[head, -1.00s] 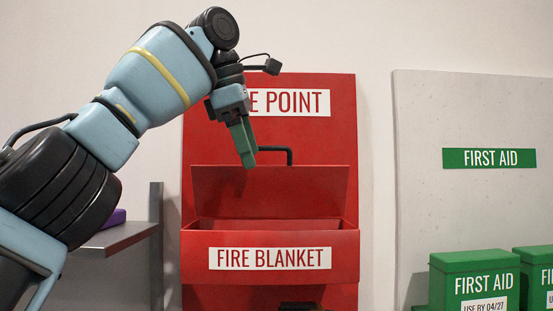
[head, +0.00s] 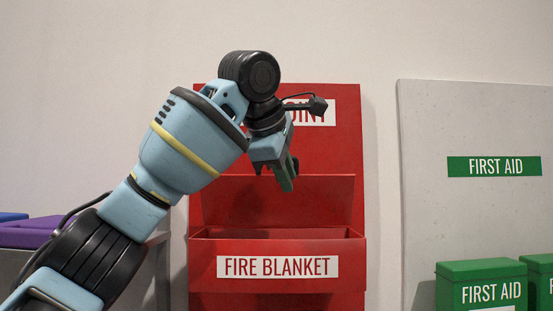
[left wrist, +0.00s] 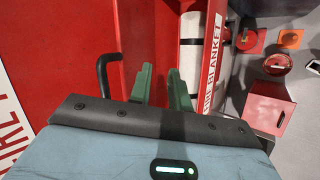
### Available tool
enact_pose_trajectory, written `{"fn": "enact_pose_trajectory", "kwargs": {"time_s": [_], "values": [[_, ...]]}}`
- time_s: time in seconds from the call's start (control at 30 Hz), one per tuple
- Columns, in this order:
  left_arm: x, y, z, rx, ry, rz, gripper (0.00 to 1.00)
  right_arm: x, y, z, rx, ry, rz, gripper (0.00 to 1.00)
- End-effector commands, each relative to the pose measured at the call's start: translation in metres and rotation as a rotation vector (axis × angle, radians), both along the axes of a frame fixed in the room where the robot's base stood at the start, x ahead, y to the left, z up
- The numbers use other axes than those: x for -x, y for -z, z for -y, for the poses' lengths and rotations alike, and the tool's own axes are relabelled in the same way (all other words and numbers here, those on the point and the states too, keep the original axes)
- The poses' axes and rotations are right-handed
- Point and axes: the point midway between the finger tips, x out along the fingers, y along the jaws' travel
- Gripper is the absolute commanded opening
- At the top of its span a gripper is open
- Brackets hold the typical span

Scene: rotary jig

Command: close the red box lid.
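The red box (head: 277,278) with the FIRE BLANKET label is fixed to a red board. Its lid (head: 322,203) stands raised at the back and the box top is open. In the left wrist view a black handle (left wrist: 107,72) shows left of the fingers, and the box front (left wrist: 195,25) with a white thing (left wrist: 189,62) inside lies beyond them. My left gripper (head: 290,180), with green fingers, is in front of the lid's upper part. In the left wrist view the fingers (left wrist: 162,75) are apart with nothing between them. My right gripper is out of view.
A grey shelf (head: 157,258) with a purple thing (head: 28,233) stands left of the box. A pale panel with a FIRST AID sign (head: 494,166) and green first aid boxes (head: 482,272) is on the right. The wall between is clear.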

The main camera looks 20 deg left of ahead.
Motion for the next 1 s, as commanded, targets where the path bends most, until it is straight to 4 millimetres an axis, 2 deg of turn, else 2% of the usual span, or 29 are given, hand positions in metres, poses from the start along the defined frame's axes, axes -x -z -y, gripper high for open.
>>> {"fn": "enact_pose_trajectory", "kwargs": {"time_s": [0.17, 0.47, 0.77, 0.87, 1.0], "values": [[0.003, -0.013, -0.003, -0.028, 0.026, 0.217, 0.19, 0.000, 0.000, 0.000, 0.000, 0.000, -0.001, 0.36], [0.028, -0.044, -0.032, -0.021, -0.023, 0.536, 0.19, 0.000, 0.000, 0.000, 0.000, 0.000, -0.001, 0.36], [0.033, -0.050, -0.039, -0.019, -0.040, 0.585, 0.19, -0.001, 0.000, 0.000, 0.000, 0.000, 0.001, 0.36], [0.028, -0.048, -0.039, -0.019, -0.041, 0.582, 0.19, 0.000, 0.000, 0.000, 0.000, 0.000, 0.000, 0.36], [0.010, -0.044, -0.040, -0.019, -0.040, 0.580, 0.19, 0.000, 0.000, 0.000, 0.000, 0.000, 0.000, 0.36]]}}
